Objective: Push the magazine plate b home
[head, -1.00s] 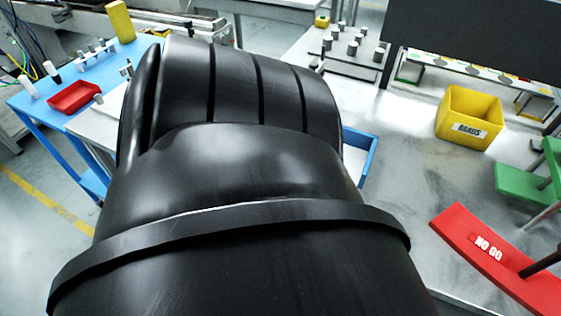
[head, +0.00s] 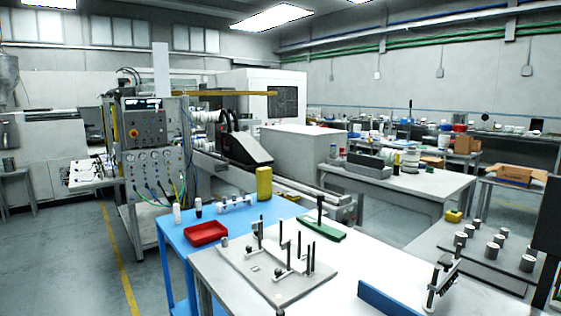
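Neither of my grippers is in the head view. I cannot tell for sure which thing is magazine plate b. A grey base plate (head: 265,277) with several upright dark posts and small blocks lies on the near white-topped table. A small upright metal fixture (head: 441,285) with a dark lettered part stands at the right of that table. The lettering is too small to read.
A green piece (head: 321,229) with a black upright handle lies behind the base plate. A blue panel (head: 387,301) stands at the near edge. Grey cylinders (head: 492,250) stand at right.

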